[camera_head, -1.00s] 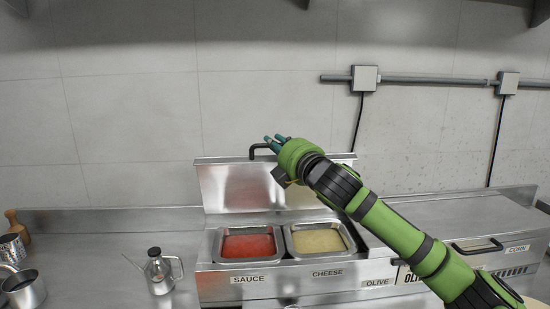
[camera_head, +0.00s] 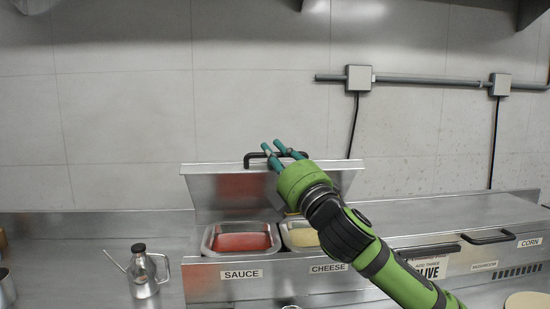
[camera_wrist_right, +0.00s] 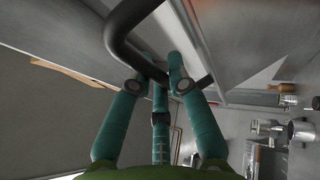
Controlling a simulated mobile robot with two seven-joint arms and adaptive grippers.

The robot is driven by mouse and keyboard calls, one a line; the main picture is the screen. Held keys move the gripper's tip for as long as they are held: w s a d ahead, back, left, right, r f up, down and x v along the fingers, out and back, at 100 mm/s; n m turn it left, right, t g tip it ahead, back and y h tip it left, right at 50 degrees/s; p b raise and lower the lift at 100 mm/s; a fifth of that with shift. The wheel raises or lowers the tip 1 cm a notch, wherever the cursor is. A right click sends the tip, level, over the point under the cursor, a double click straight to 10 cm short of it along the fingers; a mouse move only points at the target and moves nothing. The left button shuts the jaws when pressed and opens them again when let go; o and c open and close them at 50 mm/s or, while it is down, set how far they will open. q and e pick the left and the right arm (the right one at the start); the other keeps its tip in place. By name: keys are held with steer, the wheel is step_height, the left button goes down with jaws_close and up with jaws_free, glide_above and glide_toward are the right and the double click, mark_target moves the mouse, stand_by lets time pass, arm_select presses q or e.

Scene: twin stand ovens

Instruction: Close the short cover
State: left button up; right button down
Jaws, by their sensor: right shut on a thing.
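The short cover (camera_head: 225,190) is a steel lid standing raised and tilted behind the sauce pan (camera_head: 240,241) and the cheese pan (camera_head: 299,236). Its black bar handle (camera_head: 252,157) is at the top edge and also shows large in the right wrist view (camera_wrist_right: 122,38). My right gripper (camera_head: 276,150) is at this handle, its teal fingers shut on the bar; they also show in the right wrist view (camera_wrist_right: 155,85). My right forearm hides part of the cover and the cheese pan. My left gripper is out of view.
A long steel cover (camera_head: 440,215) with a black handle (camera_head: 488,238) lies shut at the right. A metal oil can (camera_head: 146,274) stands on the counter at the left. The wall with a conduit (camera_head: 430,81) is close behind the cover.

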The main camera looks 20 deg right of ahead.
steer(key=c, duration=1.5)
jaws_free()
steer(key=shift+o, duration=0.4)
steer(key=v, duration=1.2)
steer(key=shift+c, duration=0.4)
